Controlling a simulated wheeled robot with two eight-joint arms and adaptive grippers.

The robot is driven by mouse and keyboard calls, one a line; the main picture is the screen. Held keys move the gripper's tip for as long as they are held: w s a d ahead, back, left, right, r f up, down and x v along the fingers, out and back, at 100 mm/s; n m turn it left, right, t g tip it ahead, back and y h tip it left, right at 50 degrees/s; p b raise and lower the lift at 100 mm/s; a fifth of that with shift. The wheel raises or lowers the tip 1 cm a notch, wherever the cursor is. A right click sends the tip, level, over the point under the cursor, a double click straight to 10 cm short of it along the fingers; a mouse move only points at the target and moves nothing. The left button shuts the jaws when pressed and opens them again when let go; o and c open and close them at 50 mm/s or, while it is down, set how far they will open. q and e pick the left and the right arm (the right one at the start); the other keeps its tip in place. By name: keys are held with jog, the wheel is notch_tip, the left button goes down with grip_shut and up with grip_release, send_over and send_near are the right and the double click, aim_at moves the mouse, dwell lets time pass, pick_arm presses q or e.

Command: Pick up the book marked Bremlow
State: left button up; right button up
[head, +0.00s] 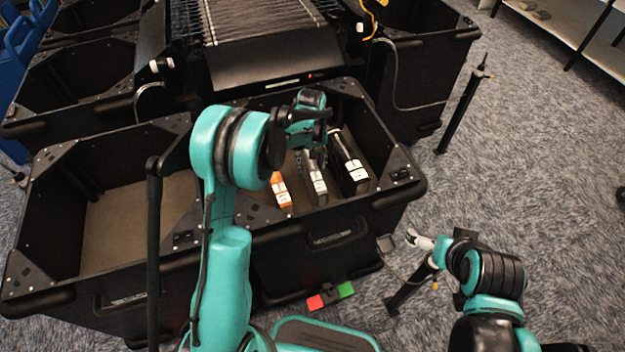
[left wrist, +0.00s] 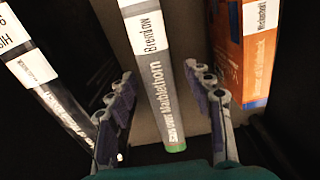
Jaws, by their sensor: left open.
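The Bremlow book (left wrist: 158,80) is a grey spine with a white label, standing in a black bin. In the head view the grey book (head: 317,190) is the middle one of three. My left gripper (head: 313,157) is above it, pointing down into the bin. In the left wrist view the gripper (left wrist: 160,85) is open, with one finger on each side of the grey spine and visible gaps. My right gripper (head: 420,240) is outside the bin at the right, small and far from the books; its jaw state is unclear.
An orange book (head: 280,188) stands left of the grey one and a black book (head: 350,165) right of it. The bin's black wall (head: 330,232) is close in front. The left bin (head: 130,225) looks empty. A roller conveyor (head: 265,30) lies behind.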

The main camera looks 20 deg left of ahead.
pick_arm(q)
notch_tip(320, 180, down, 4)
jog(key=shift+s+d+r+b, duration=0.1)
jog(key=shift+b, duration=0.5)
jog(key=shift+r, duration=0.1)
grip_shut()
jog(key=shift+r, duration=0.15)
